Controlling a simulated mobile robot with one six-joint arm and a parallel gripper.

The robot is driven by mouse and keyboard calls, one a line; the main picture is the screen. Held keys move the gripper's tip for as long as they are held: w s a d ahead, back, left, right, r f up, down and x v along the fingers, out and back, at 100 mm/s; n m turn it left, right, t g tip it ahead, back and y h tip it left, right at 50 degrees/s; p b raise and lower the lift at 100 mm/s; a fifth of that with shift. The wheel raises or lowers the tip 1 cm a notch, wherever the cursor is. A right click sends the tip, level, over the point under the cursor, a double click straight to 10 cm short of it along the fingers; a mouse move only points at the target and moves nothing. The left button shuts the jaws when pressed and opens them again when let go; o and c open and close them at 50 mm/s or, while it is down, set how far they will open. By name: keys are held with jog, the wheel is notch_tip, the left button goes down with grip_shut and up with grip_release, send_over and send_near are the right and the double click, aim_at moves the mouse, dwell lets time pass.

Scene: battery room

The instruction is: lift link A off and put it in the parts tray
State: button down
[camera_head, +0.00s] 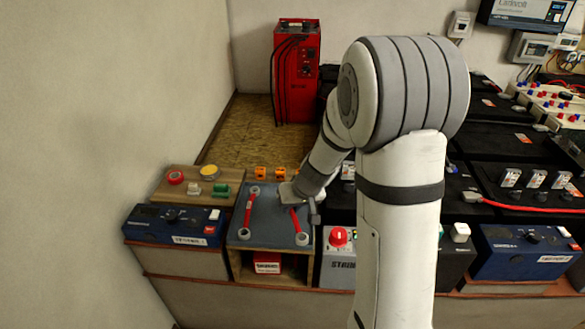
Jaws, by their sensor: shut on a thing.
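Two red links with grey ring ends show over a blue-grey tray surface (268,222) on a wooden stand. The left link (249,211) lies on that surface, slanting, apart from my gripper. The right link (295,221) slants down from my gripper (299,203). My gripper is shut on this right link, near its far end, which the gripper hides. Its near ring end shows at the tray's front right. I cannot tell whether this link touches the surface or hangs just above it. No letter is readable on either link.
Two orange blocks (270,173) stand behind the tray. A red charger (296,73) stands at the back. Black batteries (500,145) crowd the right.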

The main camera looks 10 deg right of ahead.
jog(key=shift+w+d+r, duration=0.1)
jog(key=shift+r, duration=0.05)
jog(key=w+r+m+h+p, duration=0.2)
jog(key=w+r+m+p, duration=0.3)
jog(key=p, duration=0.4)
jog(key=shift+t, duration=0.4)
jog(key=f+b, duration=0.9)
jog(key=shift+s+d+b, duration=0.15)
jog(key=shift+s+b, duration=0.2)
jog(key=shift+s, duration=0.05)
jog(key=shift+f+b, duration=0.25)
jog(key=shift+b, duration=0.1)
jog(key=c, duration=1.3)
grip_release()
jog(key=shift+s, duration=0.1)
jog(key=shift+c, duration=0.2)
